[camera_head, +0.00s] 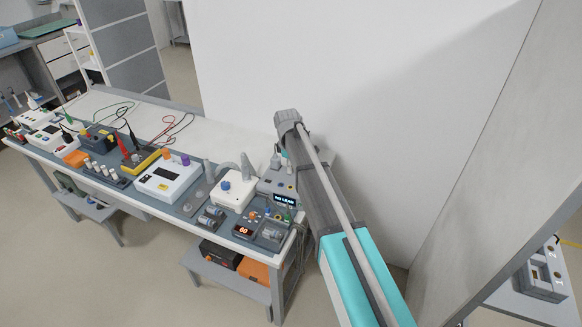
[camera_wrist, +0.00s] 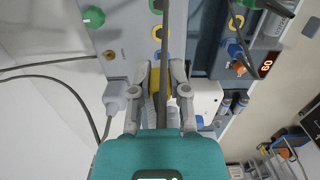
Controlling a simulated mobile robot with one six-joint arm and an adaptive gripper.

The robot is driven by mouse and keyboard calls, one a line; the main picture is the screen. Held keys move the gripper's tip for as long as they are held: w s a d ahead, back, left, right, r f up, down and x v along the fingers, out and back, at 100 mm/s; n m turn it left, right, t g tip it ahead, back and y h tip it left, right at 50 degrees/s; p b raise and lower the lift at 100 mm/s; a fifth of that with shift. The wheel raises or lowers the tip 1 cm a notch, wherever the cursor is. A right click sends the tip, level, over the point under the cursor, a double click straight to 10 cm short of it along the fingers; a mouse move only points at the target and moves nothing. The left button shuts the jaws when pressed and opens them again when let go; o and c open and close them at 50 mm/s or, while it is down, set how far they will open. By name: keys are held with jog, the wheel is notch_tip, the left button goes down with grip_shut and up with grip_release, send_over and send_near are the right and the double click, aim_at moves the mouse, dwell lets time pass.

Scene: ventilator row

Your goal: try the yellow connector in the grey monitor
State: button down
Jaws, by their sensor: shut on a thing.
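The grey monitor (camera_head: 277,187) stands at the right end of the bench, with a small lit display reading NO LEAD. Whether the connector touches the panel cannot be told. In the head view my arm hides the connector.
A white device with a blue knob (camera_head: 234,189) stands left of the monitor, and a dark unit reading 60 (camera_head: 246,231) stands in front. Loose cables lie along the bench's back. A white wall rises behind. A grey box with numbered sockets (camera_head: 545,274) stands at the lower right.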

aim_at(292, 188)
jog(key=shift+f, duration=0.25)
dwell(0.3)
jog(key=shift+f+b, duration=2.9)
jog(key=shift+b, duration=0.3)
jog(key=shift+s+f+b, duration=0.1)
jog(key=shift+f+b, duration=0.8)
jog(key=shift+f, duration=0.05)
jog(key=c, duration=0.5)
grip_release()
jog(key=shift+c, duration=0.2)
jog(key=s+d+r+m+p, duration=0.2)
jog(key=s+d+m, duration=0.5)
jog(key=s+d, duration=0.4)
jog(key=s+d+r+m+p, duration=0.2)
jog(key=s+d+m, duration=0.5)
jog(key=s+d, duration=0.4)
jog(key=s, duration=0.3)
jog(key=shift+s+d+r+m+y+p, duration=0.25)
jog(key=shift+s+r+m+y+p, duration=0.05)
jog(key=shift+s+r+y+p, duration=0.1)
